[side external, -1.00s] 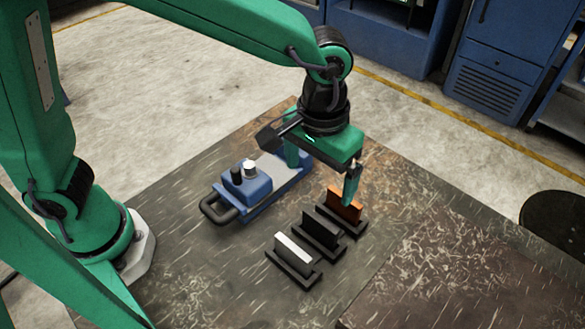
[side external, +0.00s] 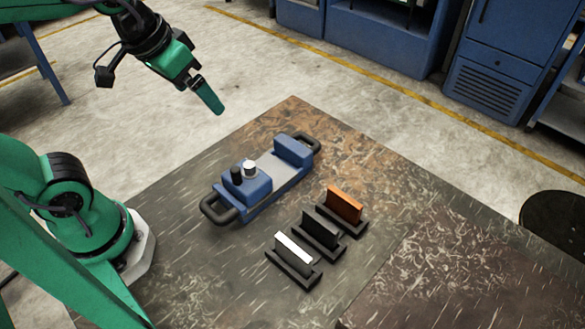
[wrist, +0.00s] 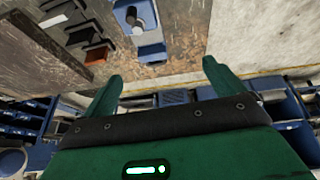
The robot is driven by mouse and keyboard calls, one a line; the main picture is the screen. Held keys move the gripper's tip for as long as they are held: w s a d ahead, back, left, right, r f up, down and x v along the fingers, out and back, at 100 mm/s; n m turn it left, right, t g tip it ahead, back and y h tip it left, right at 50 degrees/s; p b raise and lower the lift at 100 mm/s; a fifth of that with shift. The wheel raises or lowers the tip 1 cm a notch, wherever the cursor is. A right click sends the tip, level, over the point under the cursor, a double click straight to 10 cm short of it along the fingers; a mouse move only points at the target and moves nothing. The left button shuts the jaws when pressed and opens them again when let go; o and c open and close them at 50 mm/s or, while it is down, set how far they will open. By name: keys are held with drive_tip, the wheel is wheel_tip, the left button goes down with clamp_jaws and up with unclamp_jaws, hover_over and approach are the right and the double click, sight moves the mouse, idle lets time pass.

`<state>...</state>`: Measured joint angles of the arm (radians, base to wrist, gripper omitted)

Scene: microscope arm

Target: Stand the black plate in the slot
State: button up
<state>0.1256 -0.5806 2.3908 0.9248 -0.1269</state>
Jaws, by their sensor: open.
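The black plate (side external: 321,228) stands upright in the middle one of three dark slotted holders, between a white plate (side external: 294,246) and an orange plate (side external: 345,205), each upright in its own holder. In the wrist view the black plate (wrist: 86,31) is small and dark at the upper left, hard to tell from its holder. My gripper (side external: 212,102) is high in the air at the upper left, well away from the plates. In the wrist view my gripper (wrist: 162,70) has its two fingers wide apart with nothing between them.
A blue device (side external: 262,185) with dark handles and two knobs lies on the worn table (side external: 420,215), left of the holders. A round black seat (side external: 555,222) is at the right. Blue cabinets (side external: 490,70) stand behind. The table's right side is clear.

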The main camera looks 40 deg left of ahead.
drive_tip(key=shift+t+y, duration=0.3)
drive_tip(key=shift+t, duration=0.2)
drive_tip(key=shift+s+a+f, duration=0.2)
drive_tip(key=shift+s+a, duration=1.25)
drive_tip(key=shift+a, duration=0.15)
